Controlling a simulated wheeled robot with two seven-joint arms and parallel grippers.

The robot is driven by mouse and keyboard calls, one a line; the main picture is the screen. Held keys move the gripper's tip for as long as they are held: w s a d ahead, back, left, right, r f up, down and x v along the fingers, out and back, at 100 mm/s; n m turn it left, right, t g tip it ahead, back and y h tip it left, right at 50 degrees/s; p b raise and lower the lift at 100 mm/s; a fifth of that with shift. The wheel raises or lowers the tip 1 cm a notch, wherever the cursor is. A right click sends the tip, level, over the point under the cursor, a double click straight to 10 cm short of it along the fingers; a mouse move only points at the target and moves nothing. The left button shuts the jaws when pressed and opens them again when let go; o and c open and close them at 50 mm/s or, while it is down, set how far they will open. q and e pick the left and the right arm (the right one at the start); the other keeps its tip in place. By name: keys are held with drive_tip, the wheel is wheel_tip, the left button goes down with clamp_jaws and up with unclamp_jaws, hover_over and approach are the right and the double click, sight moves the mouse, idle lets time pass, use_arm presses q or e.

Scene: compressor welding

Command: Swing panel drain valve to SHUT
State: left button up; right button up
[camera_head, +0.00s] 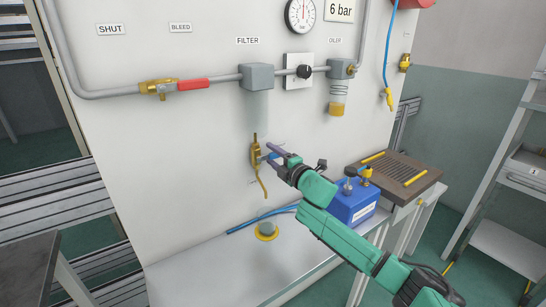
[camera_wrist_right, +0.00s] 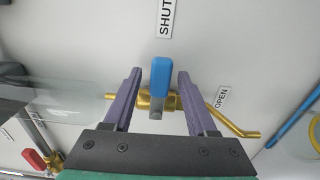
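The panel drain valve (camera_head: 256,154) is a brass valve on the white panel below the filter (camera_head: 257,77). Its blue handle (camera_wrist_right: 161,76) stands across the brass pipe and points towards the SHUT label (camera_wrist_right: 165,16) in the right wrist view. The OPEN label (camera_wrist_right: 222,97) is beside the bent brass outlet (camera_wrist_right: 235,125). My right gripper (camera_wrist_right: 157,85) is open at the valve, with one purple finger on each side of the handle and visible gaps between. In the head view the right gripper (camera_head: 272,153) partly hides the handle. My left gripper is not in view.
A red-handled valve (camera_head: 180,86) is on the pipe at upper left. Below the drain valve is a bench (camera_head: 190,268) with a blue hose (camera_head: 262,218) and a yellow-rimmed cup (camera_head: 266,231). A blue box (camera_head: 352,203) stands right of my arm, near a slatted table (camera_head: 425,180).

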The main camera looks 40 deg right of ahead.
drive_tip(key=shift+s+f, duration=0.1)
drive_tip(key=shift+s, duration=0.1)
drive_tip(key=s+b, duration=0.1)
drive_tip(key=s, duration=1.3)
drive_tip(key=shift+a, duration=0.15)
